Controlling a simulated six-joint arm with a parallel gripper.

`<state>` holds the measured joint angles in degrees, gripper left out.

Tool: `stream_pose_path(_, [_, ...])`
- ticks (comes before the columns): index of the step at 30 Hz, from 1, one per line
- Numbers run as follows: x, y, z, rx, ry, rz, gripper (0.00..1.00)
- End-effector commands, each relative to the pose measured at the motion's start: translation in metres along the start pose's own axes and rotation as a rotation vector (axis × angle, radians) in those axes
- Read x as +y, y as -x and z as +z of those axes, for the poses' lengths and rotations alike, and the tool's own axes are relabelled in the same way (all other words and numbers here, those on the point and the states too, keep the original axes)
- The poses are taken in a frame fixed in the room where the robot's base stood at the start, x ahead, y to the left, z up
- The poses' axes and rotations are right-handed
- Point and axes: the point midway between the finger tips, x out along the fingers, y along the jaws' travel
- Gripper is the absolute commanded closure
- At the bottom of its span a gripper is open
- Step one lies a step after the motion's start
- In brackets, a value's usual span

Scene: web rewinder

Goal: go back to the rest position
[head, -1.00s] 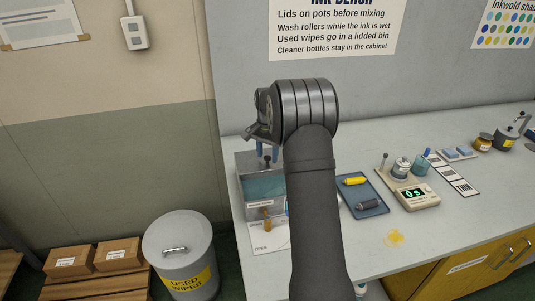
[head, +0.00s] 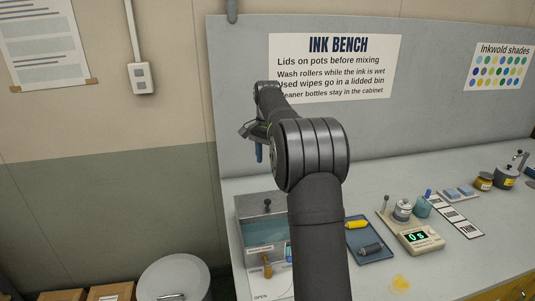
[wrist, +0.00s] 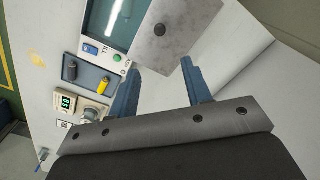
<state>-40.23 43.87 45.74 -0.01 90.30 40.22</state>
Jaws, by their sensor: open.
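My gripper (head: 259,152) is raised in front of the grey back panel, above the left end of the bench, with its blue fingers pointing down. In the wrist view its two blue fingers (wrist: 160,90) stand well apart with nothing between them. A grey box with a teal window (head: 263,232) and a dark knob stands on the bench below my gripper, apart from it. The box's grey top plate with the knob (wrist: 170,32) also shows in the wrist view. My arm hides part of the bench in the head view.
A blue tray (head: 377,258) holds a yellow and a dark grey roller-like piece. A lidded grey bin (head: 174,280) stands on the floor at left. The air around my gripper is clear.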

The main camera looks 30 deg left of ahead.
Motion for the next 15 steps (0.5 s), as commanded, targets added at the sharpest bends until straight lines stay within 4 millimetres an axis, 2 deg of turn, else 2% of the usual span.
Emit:
stream_pose_path(6, [0.0,0.015,0.0,-0.001,0.0,0.001,0.55])
stream_pose_path(15, [0.0,0.016,0.0,-0.001,0.0,0.001,0.55])
